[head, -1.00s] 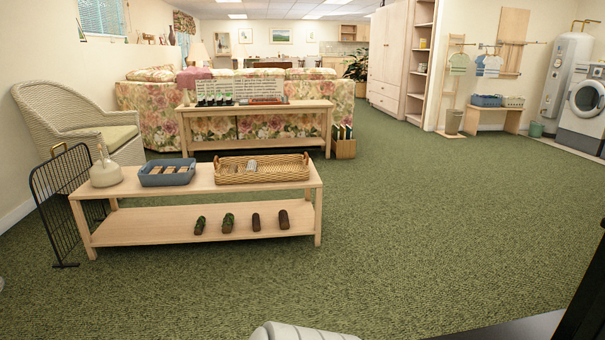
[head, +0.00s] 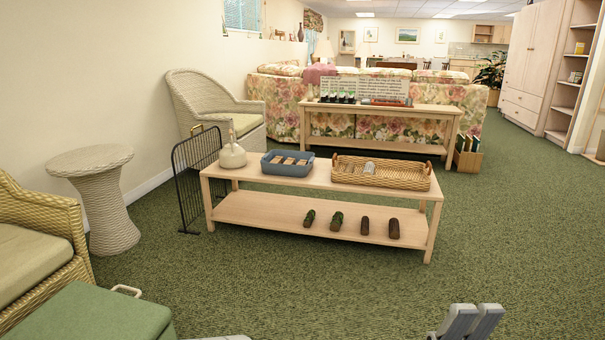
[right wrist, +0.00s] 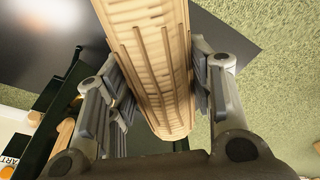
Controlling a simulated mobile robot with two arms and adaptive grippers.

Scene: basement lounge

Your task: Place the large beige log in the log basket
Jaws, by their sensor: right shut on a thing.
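The large beige log (right wrist: 148,60) fills the middle of the right wrist view, its ribbed side towards the camera. My right gripper (right wrist: 160,88) is shut on it, a finger on each side. In the head view, grey fingers of my right gripper (head: 468,322) show at the bottom right edge; the log is out of sight there. A wicker basket (head: 424,185) with a few small pale things in it stands on the right of the low wooden table. A blue-grey basket (head: 283,173) with beige pieces stands left of it. I cannot tell which is the log basket.
The low table (head: 240,181) carries a pale jug (head: 231,151); several dark logs (head: 365,226) lie on its lower shelf. A black screen (head: 190,185) stands at its left end. A green-topped seat (head: 90,315) is at the front left. Carpet right of the table is clear.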

